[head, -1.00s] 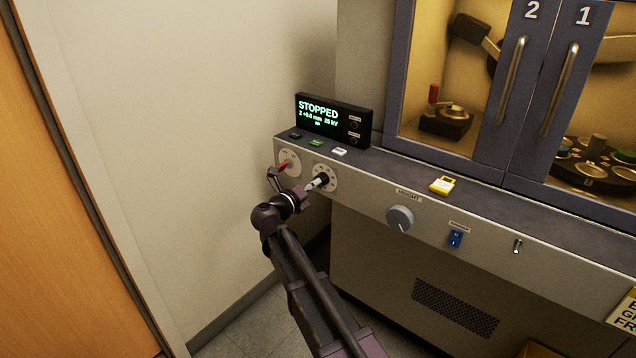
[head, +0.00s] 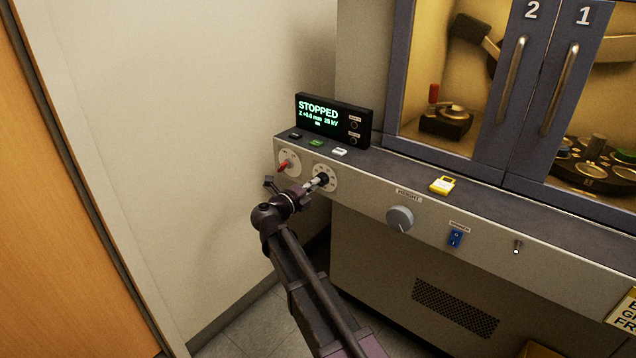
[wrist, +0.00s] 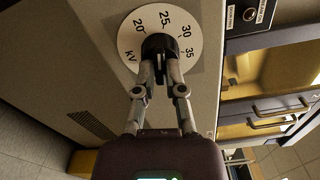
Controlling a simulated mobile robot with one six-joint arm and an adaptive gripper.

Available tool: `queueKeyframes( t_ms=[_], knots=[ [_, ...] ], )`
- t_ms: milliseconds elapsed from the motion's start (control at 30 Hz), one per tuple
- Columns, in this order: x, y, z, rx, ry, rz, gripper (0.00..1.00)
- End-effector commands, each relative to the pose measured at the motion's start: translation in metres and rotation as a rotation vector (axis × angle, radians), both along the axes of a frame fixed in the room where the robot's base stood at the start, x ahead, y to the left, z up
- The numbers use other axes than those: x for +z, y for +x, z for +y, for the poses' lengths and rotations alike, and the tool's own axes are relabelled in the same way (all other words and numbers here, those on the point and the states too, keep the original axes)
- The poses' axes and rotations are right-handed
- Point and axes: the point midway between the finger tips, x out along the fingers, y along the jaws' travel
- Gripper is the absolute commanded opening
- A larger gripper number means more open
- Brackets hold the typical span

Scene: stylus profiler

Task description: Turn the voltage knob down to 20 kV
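The voltage knob (wrist: 159,44) is black and sits on a round white dial (wrist: 128,39) marked 20, 25, 30, 35 and kV in the wrist view. In the head view the knob (head: 321,180) is on the left part of the console front. My gripper (wrist: 160,64) has its two fingers closed in on the knob, one on each side; it also shows in the head view (head: 316,184). The knob's pointer mark cannot be made out. The display (head: 331,118) reads STOPPED, with what looks like 25 kV in small text.
A second dial with a red pointer (head: 285,165) lies just left of the knob. Black, green (head: 316,142) and white buttons sit above. The wall is close on the left.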

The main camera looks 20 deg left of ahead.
Motion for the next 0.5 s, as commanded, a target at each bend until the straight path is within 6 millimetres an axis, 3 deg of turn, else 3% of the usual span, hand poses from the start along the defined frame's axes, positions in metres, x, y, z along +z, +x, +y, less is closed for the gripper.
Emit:
queueKeyframes(
  t_ms=[33,67,500],
  knots=[
    [0.0001,0.0002,0.0001,0.000,0.000,0.000,0.26],
    [0.0001,0.0002,0.0001,0.000,0.000,0.000,0.34],
    [0.0000,0.0001,0.0001,0.000,0.017,-0.007,0.34]
  ],
)
